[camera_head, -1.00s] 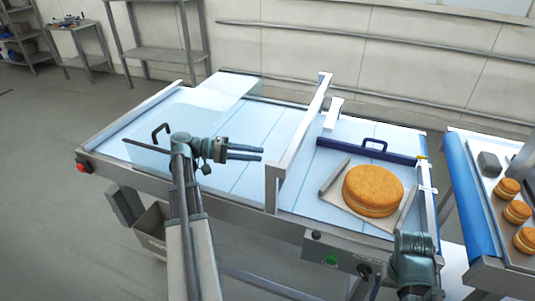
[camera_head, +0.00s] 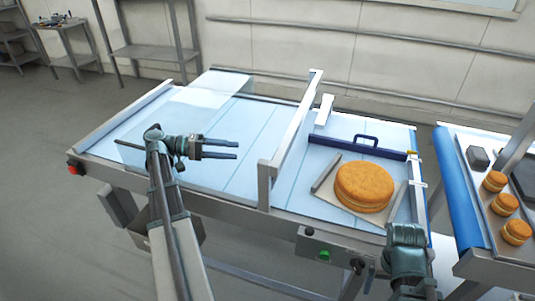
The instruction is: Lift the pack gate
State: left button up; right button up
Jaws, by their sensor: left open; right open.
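A dark blue bar with a loop handle (camera_head: 362,147) lies across the light blue belt behind the cake, and it looks like the pack gate. A round golden filled cake (camera_head: 364,187) sits on a pale board just in front of it. My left gripper (camera_head: 238,150) is open and empty over the belt, its two fingers pointing right, well to the left of the blue bar. My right gripper (camera_head: 407,262) is at the lower right, in front of the belt's near edge. Its fingertips are hard to make out, and it shows nothing held.
A white upright frame (camera_head: 290,125) spans the belt between my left gripper and the cake. A clear panel (camera_head: 215,88) stands at the far left. A control box (camera_head: 322,245) hangs in front.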

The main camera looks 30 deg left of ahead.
pick_arm(q)
jog(key=b+x, duration=0.2)
jog(key=x, duration=1)
jog(key=shift+w+d, duration=0.2)
jog(key=shift+d, duration=0.1)
jog(key=shift+c, duration=0.2)
jog(key=shift+f, duration=0.1)
grip_shut()
dwell(0.6)
